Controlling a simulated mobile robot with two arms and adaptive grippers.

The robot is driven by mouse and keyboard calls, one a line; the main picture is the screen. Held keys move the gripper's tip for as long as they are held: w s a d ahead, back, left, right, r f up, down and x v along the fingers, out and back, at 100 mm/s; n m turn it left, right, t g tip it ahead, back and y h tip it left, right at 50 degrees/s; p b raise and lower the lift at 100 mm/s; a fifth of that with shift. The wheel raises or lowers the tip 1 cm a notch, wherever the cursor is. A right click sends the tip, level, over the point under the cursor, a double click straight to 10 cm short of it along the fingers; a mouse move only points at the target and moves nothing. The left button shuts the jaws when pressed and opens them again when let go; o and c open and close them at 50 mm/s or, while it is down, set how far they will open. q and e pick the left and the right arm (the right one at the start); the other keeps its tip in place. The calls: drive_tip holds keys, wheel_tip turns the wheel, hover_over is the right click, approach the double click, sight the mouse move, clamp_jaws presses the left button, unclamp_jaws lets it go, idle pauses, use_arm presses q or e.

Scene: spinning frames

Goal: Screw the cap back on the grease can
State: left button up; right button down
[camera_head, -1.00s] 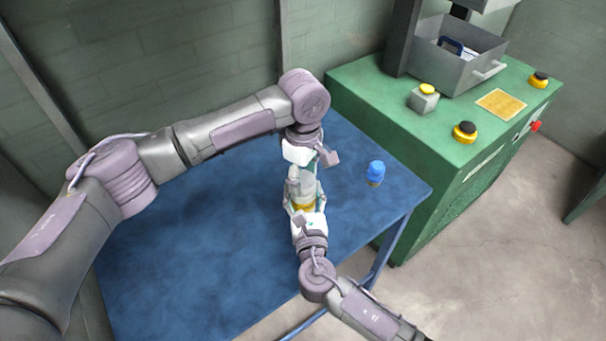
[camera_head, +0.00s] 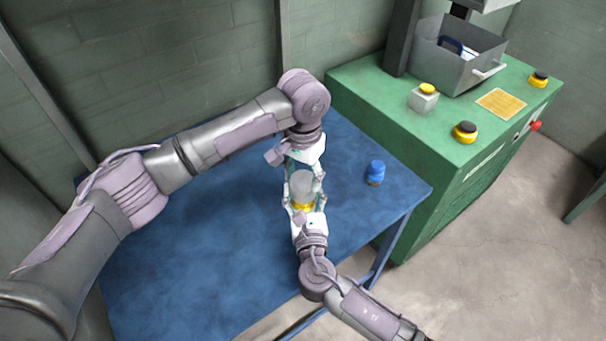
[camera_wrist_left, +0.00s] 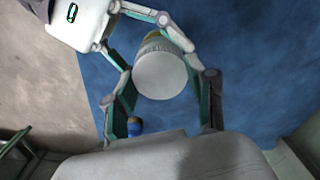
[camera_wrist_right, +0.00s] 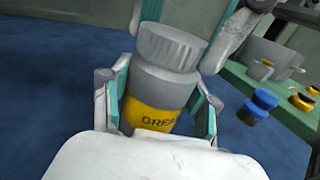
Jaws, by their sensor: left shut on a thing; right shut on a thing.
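My left gripper (camera_head: 303,178) is shut on the cap from above, one finger on each side. My right gripper (camera_head: 304,198) is shut on the can's body from the near side, below the left fingers.
A blue-capped small container (camera_head: 375,173) stands on the table (camera_head: 215,240) to the right of the can. A green machine (camera_head: 395,120) with yellow-and-black buttons and a grey bin (camera_head: 465,68) borders the table on the right. The table's left part is clear.

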use_arm(q)
drive_tip(key=m, duration=0.4)
drive_tip(key=shift+m, duration=0.4)
drive_tip(key=m, duration=1.4)
drive_tip(key=shift+f+m, duration=0.1)
drive_tip(key=shift+m, duration=0.3)
drive_tip(key=o, duration=1.3)
drive_tip(key=shift+r, duration=2.3)
